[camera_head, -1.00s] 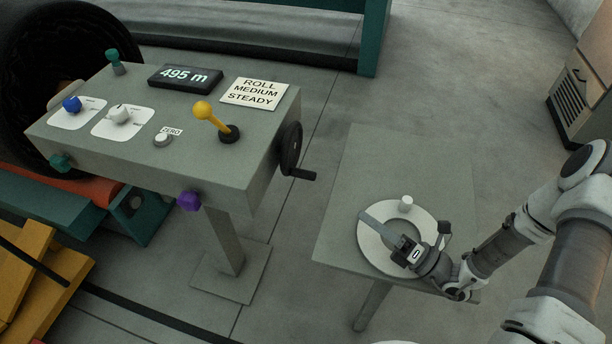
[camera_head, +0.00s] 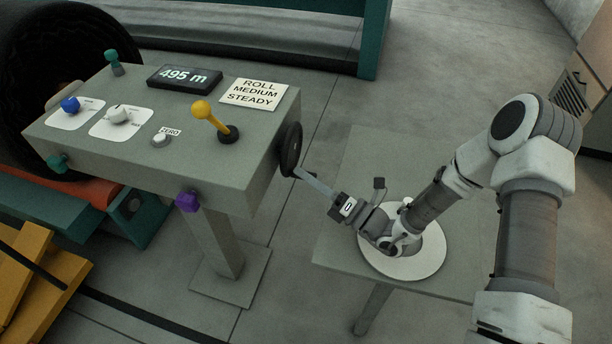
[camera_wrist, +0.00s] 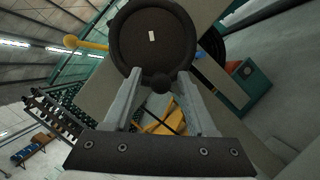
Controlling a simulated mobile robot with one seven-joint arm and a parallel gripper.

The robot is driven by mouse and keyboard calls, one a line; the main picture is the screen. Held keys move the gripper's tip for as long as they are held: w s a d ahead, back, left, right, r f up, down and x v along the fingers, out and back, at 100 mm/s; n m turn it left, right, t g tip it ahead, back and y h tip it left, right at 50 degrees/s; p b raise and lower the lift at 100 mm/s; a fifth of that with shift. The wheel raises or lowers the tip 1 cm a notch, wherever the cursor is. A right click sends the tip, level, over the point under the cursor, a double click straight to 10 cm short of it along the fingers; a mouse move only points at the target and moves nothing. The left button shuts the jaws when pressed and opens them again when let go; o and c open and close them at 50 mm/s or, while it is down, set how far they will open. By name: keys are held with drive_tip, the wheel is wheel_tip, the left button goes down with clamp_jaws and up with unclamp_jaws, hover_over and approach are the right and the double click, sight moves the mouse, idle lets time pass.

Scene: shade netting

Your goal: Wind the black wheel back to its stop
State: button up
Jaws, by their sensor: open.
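The black wheel (camera_head: 290,148) is mounted upright on the right side of the grey control box. In the wrist view the wheel (camera_wrist: 150,42) faces me, with a small pale mark near its middle. Its round black handle (camera_wrist: 162,83) points toward me at the rim's lower edge. My gripper (camera_head: 303,174) reaches to the wheel from the right in the head view. In the wrist view my gripper (camera_wrist: 160,76) is open, with one finger on each side of the handle. Whether either finger touches it, I cannot tell. In the head view the handle is mostly hidden by the fingers.
The box top carries a yellow lever (camera_head: 211,116), a display (camera_head: 184,77) reading 495 m, a sign (camera_head: 255,93) reading ROLL MEDIUM STEADY, and a ZERO button (camera_head: 160,139). A purple knob (camera_head: 187,202) is on the front. A grey table (camera_head: 335,240) with a white disc stands below my arm.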

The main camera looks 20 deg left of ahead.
sight(297, 160)
drive_tip(key=shift+a+r, duration=0.1)
drive_tip(key=shift+a, duration=0.2)
clamp_jaws()
drive_tip(key=shift+w, duration=0.1)
drive_tip(key=shift+w+f+n+g+y+b, duration=0.35)
drive_tip(key=shift+n+b, duration=0.3)
drive_tip(key=shift+n, duration=0.35)
drive_tip(key=n, duration=0.1)
drive_tip(key=w+n+g+b, duration=0.1)
drive_tip(key=n, duration=0.1)
drive_tip(key=shift+f+y, duration=0.3)
drive_tip(key=shift+y, duration=0.05)
drive_tip(key=n+g+b, duration=0.1)
drive_tip(key=n, duration=0.1)
drive_tip(key=w+n+g, duration=0.1)
drive_tip(key=n, duration=0.1)
drive_tip(key=shift+w+a+f+y+b, duration=0.1)
drive_tip(key=shift+y+b, duration=0.2)
drive_tip(key=shift+b, duration=0.1)
drive_tip(key=shift+w+a+n+g+b, duration=0.1)
drive_tip(key=shift+w+n+g+b, duration=0.15)
drive_tip(key=shift+n+g, duration=0.5)
drive_tip(key=shift+w+n+g+b, duration=0.2)
drive_tip(key=shift+n+g, duration=0.1)
drive_tip(key=shift+n, duration=0.75)
